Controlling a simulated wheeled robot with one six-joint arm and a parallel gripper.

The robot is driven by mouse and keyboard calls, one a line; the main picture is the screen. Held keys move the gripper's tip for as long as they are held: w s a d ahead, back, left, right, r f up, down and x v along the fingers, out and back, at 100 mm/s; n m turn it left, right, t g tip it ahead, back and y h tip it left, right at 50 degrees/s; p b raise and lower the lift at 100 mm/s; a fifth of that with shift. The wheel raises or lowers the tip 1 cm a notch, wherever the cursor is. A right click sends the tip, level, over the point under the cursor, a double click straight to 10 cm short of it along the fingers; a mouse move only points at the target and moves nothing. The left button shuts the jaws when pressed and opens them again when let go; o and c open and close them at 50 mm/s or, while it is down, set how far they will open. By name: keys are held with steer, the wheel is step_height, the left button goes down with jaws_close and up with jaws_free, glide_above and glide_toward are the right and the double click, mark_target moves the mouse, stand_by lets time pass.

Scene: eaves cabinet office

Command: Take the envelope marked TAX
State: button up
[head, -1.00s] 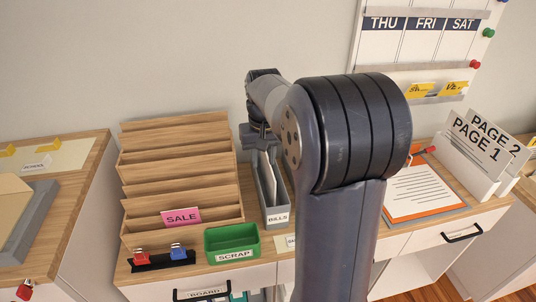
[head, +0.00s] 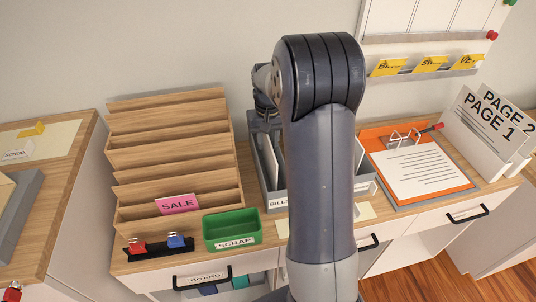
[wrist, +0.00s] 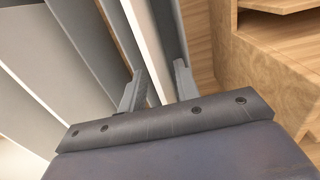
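No envelope in view shows a readable TAX mark. In the head view, a grey tray labelled BILLS (head: 278,203) holds upright pale envelopes (head: 270,160). More envelopes (head: 358,153) show right of my arm, which hides the middle of the tray area. In the wrist view, my gripper (wrist: 159,72) is open, its two fingers apart and pointing down among upright pale sheets. A white upright edge (wrist: 148,40) and a grey wall lie between or just beyond the fingers; I cannot tell whether they touch. My fingertips are hidden in the head view.
A wooden sorter (head: 170,150) with a pink SALE tag stands left of the tray. A green SCRAP bin (head: 231,229) is in front. An orange clipboard (head: 418,170) and the page stands (head: 487,130) are at right. The wrist view shows wood (wrist: 270,80) at right.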

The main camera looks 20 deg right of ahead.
mark_target(268, 155)
steer(key=shift+f, duration=1.35)
steer(key=shift+c, duration=0.5)
jaws_close()
